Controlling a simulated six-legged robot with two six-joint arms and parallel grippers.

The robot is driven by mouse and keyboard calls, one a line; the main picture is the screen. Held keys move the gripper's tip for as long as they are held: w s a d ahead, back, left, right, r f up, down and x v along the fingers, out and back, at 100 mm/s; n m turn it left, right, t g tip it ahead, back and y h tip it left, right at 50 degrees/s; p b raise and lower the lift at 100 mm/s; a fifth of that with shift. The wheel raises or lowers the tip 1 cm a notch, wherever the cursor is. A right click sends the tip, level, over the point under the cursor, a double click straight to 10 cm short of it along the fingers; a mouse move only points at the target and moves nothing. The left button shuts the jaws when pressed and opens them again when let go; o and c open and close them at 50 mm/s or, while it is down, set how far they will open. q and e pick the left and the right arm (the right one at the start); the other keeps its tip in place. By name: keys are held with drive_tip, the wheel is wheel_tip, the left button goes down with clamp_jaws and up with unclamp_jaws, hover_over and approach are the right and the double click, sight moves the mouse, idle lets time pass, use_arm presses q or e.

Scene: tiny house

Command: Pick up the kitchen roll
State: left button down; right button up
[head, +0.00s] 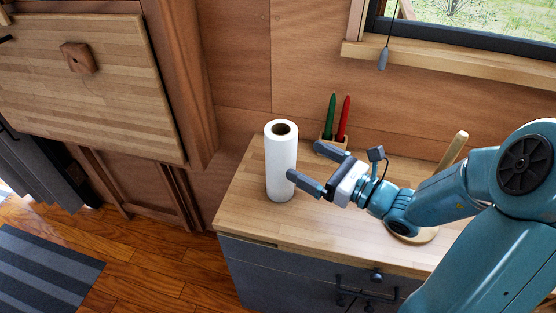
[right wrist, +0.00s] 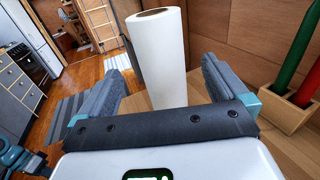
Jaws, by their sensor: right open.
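The white kitchen roll (head: 281,162) stands upright near the left end of the wooden countertop (head: 245,200) in the head view. My right gripper (head: 306,166) is open, just to the right of the roll, with its fingers pointing toward it. In the right wrist view the kitchen roll (right wrist: 160,60) stands ahead, between the two spread fingers (right wrist: 160,85) as seen from behind. I cannot tell whether the fingertips reach around its sides. The foot of the roll is hidden there by the gripper. My left gripper is not in view.
A wooden holder with a green and a red utensil (head: 336,122) stands behind my right gripper. A wooden stand with an upright post (head: 453,150) is partly behind my right arm. The wall and window sill (head: 450,62) bound the counter at the back. The counter's left end is open.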

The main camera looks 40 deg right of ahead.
sight(293, 154)
drive_tip(key=x, duration=0.5)
drive_tip(key=p+x, duration=0.1)
drive_tip(key=x, duration=0.4)
drive_tip(key=shift+w+f, duration=0.15)
